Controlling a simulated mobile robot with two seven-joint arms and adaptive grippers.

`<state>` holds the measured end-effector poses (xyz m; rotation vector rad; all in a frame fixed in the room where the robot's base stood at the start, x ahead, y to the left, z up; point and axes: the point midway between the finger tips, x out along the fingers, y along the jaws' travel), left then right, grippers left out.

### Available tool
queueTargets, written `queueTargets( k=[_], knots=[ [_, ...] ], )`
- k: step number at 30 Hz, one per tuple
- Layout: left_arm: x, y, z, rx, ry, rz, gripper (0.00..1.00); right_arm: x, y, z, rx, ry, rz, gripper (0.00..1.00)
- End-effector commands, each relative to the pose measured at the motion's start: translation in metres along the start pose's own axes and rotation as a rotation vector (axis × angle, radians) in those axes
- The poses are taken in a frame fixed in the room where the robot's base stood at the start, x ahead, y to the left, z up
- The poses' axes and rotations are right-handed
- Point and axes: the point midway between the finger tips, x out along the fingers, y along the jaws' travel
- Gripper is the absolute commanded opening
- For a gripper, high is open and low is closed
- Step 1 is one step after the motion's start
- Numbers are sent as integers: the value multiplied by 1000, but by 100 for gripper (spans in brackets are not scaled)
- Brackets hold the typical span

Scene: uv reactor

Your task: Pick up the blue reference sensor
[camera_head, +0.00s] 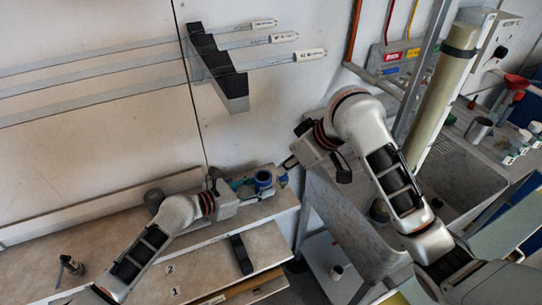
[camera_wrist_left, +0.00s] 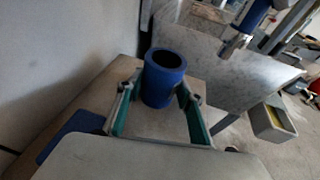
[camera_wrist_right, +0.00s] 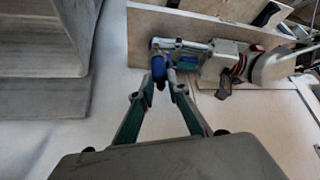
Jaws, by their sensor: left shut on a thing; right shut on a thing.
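A short blue hollow cylinder (camera_wrist_left: 163,82) with a dark open top stands upright between the fingers of my left gripper (camera_wrist_left: 160,105), which is shut on it over the wall-side bench. The cylinder also shows in the head view (camera_head: 264,182). A slim thing with a blue upper part (camera_wrist_left: 256,14) and a grey lower end shows at the top right of the left wrist view, likely the blue reference sensor. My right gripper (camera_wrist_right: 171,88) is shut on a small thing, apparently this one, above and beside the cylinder. Its fingers hide much of it.
The bench (camera_head: 105,240) has numbered lower steps and a dark bracket (camera_head: 241,254). A grey sink (camera_head: 455,180) lies to the right. A wall rack (camera_head: 222,75) holds several long tubes. A thick pale tube (camera_head: 440,95) stands upright behind my right arm.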

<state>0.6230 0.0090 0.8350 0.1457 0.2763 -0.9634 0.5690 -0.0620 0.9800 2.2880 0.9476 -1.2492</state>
Motion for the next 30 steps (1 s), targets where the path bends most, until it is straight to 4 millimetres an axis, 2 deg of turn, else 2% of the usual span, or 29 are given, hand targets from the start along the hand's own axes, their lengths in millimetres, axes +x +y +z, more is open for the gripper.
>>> queueTargets(
  k=[1,6,12,19,29,30],
  knots=[
    [0,0,0,0,0,0,24,-8,2,14,-3,-2,6,0],
    [0,0,0,0,0,0,24,-30,2,48,-2,-3,7,0],
    [0,0,0,0,0,0,24,-47,1,74,-1,-2,3,0],
    [0,0,0,0,0,0,24,-56,0,87,-1,0,1,0],
    [0,0,0,0,0,0,24,-58,0,90,-1,0,0,0],
    [0,0,0,0,0,0,39,-58,0,90,-1,0,0,0]
  ],
)
